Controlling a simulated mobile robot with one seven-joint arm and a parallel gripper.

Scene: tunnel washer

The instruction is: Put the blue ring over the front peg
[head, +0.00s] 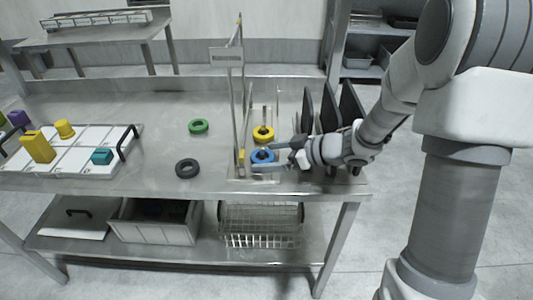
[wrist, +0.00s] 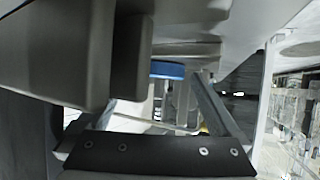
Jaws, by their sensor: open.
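The blue ring (head: 263,156) lies low at the front of the peg stand, near the table's front edge. Its centre looks dark; I cannot tell for sure whether the front peg passes through it. My gripper (head: 254,157) reaches in from the right, open, with one finger behind the ring and one in front of it. In the wrist view the blue ring (wrist: 167,70) shows edge-on beyond the open fingers. The yellow ring (head: 263,134) sits just behind, at a thin upright peg. The front peg is hard to make out behind my gripper.
Dark upright panels (head: 328,108) stand close to my wrist. A green ring (head: 199,126) and a black ring (head: 187,168) lie left on the table. A white tray (head: 95,137) holds coloured blocks.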

